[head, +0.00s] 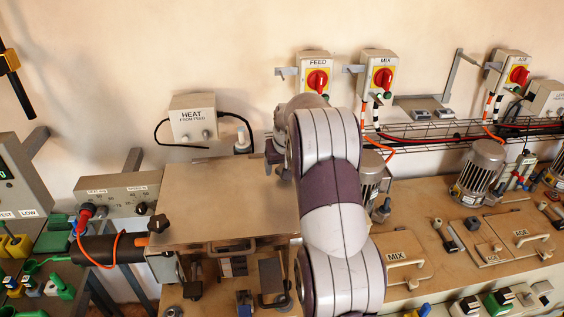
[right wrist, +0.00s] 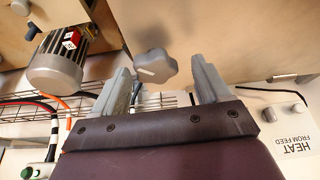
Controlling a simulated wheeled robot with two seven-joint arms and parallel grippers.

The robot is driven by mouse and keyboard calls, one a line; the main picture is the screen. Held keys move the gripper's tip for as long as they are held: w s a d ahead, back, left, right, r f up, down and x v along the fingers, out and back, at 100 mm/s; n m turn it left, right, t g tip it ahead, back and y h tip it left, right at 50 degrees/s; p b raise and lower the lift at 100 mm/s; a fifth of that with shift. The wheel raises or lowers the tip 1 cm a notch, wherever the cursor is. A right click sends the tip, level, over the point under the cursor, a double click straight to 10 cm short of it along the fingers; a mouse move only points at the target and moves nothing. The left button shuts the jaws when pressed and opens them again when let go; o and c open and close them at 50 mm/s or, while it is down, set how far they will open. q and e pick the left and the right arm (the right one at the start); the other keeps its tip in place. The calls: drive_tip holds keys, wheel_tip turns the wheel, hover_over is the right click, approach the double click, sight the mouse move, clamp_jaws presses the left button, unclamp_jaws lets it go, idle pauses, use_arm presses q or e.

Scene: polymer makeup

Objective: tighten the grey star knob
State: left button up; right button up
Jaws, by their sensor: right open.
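The grey star knob (right wrist: 156,66) shows in the right wrist view, with a pale line across its face. It stands between and a little beyond the fingertips of my right gripper (right wrist: 161,72), beside the edge of a flat tan panel. The gripper is open, and a gap shows between the knob and each finger. In the head view my right gripper (head: 278,162) points down at the right back part of the steel plate (head: 215,195). I cannot make out the grey knob there; my right arm covers much of that spot. My left gripper is not in view.
The HEAT box (head: 193,120) is on the wall behind the plate. A motor (head: 369,178) and a wire cable tray (head: 430,133) lie to the right of my arm.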

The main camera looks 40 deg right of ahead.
drive_tip(key=shift+d+f, duration=0.3)
drive_tip(key=shift+s+d, duration=0.25)
drive_tip(key=shift+w+a+r, duration=0.1)
drive_tip(key=shift+w+a, duration=0.05)
drive_tip(key=shift+a, duration=0.15)
drive_tip(key=c, duration=1)
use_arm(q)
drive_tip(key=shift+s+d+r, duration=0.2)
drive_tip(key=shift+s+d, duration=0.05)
use_arm(e)
drive_tip(key=shift+c, duration=0.2)
